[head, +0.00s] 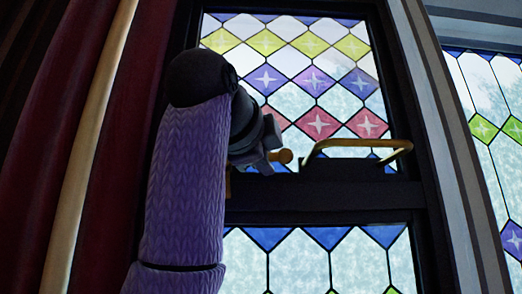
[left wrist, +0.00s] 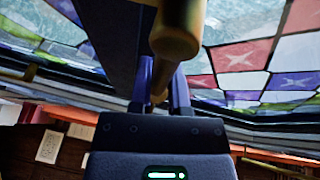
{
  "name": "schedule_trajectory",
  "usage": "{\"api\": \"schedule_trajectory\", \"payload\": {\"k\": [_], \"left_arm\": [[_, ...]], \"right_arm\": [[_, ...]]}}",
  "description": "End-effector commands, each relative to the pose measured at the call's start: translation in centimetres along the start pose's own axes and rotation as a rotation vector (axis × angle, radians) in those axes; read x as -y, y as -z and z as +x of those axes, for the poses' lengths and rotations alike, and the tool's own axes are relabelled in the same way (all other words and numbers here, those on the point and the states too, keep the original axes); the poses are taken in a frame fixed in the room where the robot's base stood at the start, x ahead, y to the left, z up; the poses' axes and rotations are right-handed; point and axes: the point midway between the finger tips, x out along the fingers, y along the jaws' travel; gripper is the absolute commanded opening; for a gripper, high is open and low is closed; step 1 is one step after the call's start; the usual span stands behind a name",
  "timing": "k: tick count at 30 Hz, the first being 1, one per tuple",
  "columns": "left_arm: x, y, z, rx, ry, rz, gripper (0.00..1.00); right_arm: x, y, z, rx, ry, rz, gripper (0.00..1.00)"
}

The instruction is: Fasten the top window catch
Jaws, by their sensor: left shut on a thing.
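The window catch shows as brass parts on the dark middle rail of the window. In the head view a brass knob (head: 282,156) sticks out just past my left gripper (head: 266,160). In the left wrist view a brass rod (left wrist: 177,38) runs down between the two fingers of my left gripper (left wrist: 164,88). The fingers are shut on this brass catch. My gripper and sleeve hide much of the catch in the head view, so I cannot tell whether it is fastened. My right gripper is in neither view.
A brass bar handle (head: 355,144) is fixed on the rail (head: 330,190), right of my gripper. Stained glass panes (head: 310,80) lie above and below it. A dark red curtain (head: 130,90) and a pale pole (head: 90,140) stand at the left.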

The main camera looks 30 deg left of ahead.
Motion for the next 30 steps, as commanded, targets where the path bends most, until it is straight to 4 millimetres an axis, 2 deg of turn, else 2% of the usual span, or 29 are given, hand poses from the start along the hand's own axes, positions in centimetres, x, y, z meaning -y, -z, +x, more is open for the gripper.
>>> {"api": "schedule_trajectory", "payload": {"k": [9,24,25,30], "left_arm": [[-0.63,-0.02,0.1,0.016,-0.039,0.091,0.0],[-0.86,-0.05,0.18,0.02,-0.05,0.108,0.0],[-0.86,-0.05,0.18,0.02,-0.051,0.108,0.24],[-0.81,-0.06,0.16,0.02,-0.048,0.106,0.57]], "right_arm": [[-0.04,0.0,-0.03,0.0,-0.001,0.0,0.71],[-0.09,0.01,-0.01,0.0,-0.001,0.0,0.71],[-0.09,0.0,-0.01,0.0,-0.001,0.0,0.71],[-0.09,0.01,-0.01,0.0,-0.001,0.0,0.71]]}}
